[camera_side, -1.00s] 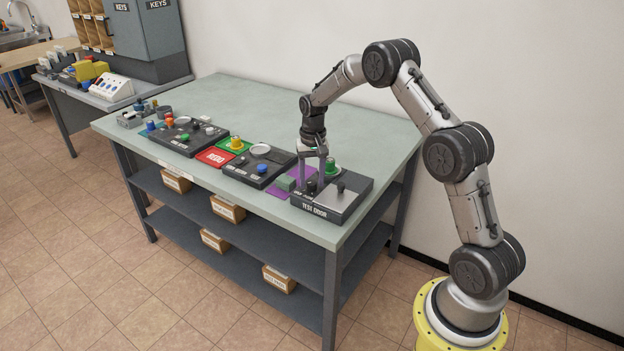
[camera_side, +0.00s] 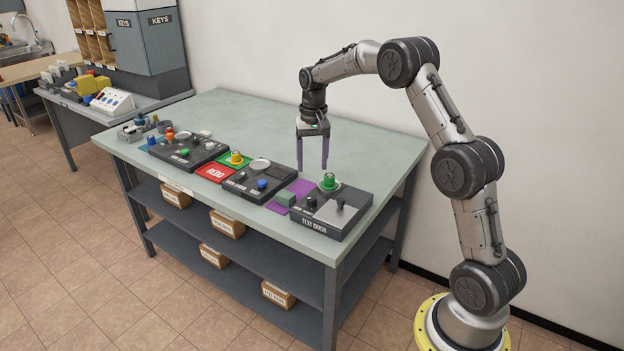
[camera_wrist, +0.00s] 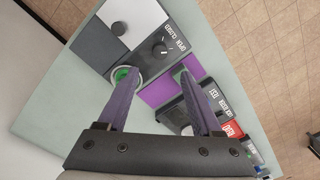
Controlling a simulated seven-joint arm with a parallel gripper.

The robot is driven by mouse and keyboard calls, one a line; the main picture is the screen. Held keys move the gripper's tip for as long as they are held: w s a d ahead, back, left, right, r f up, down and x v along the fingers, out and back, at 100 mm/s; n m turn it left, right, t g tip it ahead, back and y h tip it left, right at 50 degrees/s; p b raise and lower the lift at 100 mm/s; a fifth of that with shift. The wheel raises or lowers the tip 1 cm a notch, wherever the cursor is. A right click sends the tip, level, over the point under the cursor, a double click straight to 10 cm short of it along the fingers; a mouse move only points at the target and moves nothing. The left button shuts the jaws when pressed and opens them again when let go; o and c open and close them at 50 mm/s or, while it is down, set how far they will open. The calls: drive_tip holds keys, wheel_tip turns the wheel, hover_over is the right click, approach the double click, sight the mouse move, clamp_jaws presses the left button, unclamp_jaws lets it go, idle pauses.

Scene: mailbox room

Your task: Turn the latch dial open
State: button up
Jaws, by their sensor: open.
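The dark box marked TEST DOOR (camera_side: 330,222) sits at the table's front right corner. Its latch dial (camera_side: 311,203) is a small black knob. In the wrist view the dial (camera_wrist: 158,48) stands beside the words CLOSED and OPEN; its exact angle is too small to tell. A pale grey door panel (camera_wrist: 140,18) with a black knob (camera_wrist: 118,25) lies beside it. My gripper (camera_side: 312,168) points down above the box, open and empty, its purple fingers apart from the dial. The wrist view shows the dial ahead of the fingertips (camera_wrist: 155,75).
A green knob (camera_side: 329,182) stands on a pale round base behind the dial. More dark panels (camera_side: 250,190) and a red REDO plate (camera_side: 216,173) lie left. The table's back is clear.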

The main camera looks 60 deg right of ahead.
drive_tip(key=shift+r, duration=1.55)
drive_tip(key=a+r+n+t, duration=0.1)
drive_tip(key=a+r+t, duration=0.1)
drive_tip(key=a+r, duration=0.45)
drive_tip(key=s+a+r+n+t, duration=0.2)
drive_tip(key=s+a+r+n, duration=0.1)
drive_tip(key=s+a+r, duration=0.65)
drive_tip(key=s+a+n+t, duration=0.1)
drive_tip(key=s+a+n, duration=0.25)
drive_tip(key=s, duration=1.15)
drive_tip(key=s+a+f+n, duration=0.1)
drive_tip(key=s+f, duration=0.5)
drive_tip(key=f, duration=0.2)
drive_tip(key=shift+f, duration=0.15)
